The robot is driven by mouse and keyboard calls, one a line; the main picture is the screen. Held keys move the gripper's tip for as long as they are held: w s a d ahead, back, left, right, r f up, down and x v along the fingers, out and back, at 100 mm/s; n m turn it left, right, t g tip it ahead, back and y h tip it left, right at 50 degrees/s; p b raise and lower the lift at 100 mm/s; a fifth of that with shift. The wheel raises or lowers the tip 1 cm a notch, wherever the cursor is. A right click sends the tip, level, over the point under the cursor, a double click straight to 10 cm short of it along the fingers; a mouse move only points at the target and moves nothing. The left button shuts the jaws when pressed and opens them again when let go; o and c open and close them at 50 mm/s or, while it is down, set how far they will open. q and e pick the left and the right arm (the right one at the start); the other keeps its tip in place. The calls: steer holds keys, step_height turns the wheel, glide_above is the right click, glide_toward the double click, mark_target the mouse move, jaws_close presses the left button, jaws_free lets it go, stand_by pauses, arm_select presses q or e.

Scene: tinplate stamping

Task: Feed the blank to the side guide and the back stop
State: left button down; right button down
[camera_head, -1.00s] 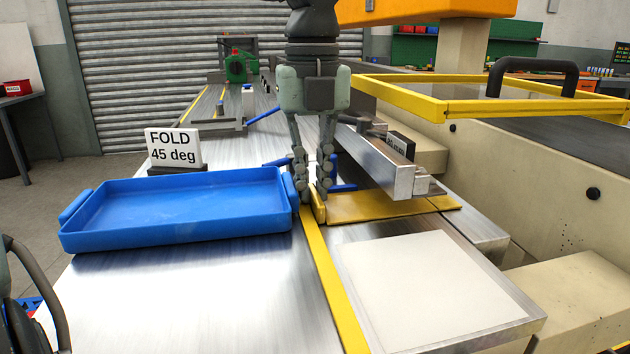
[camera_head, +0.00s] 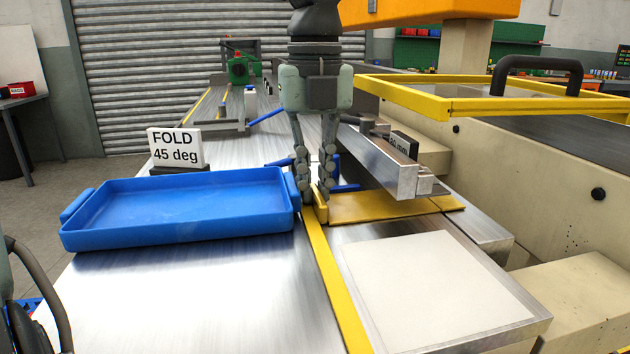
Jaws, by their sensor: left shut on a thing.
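My left gripper (camera_head: 316,190) points straight down in the middle of the view, its fingers closed at the raised yellow edge of a flat yellow sheet (camera_head: 385,207), apparently the blank. The fingers hide part of that edge. The sheet lies on the metal table, reaching right under the end of a steel bar (camera_head: 385,165). Blue pieces (camera_head: 346,188) show just behind the fingers. Which parts are the side guide and the back stop, and whether the sheet touches them, I cannot tell. My right gripper is not in view.
A blue tray (camera_head: 180,210), empty, stands just left of the fingers. A "FOLD 45 deg" sign (camera_head: 176,148) stands behind it. A pale square plate (camera_head: 435,285) lies at front right. A yellow-framed guard (camera_head: 450,108) overhangs the right side. The front left table is clear.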

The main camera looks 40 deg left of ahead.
arm_select(q)
steer(key=c, duration=1.6)
jaws_free()
steer(key=shift+o, duration=0.2)
step_height(320, 180, up, 12)
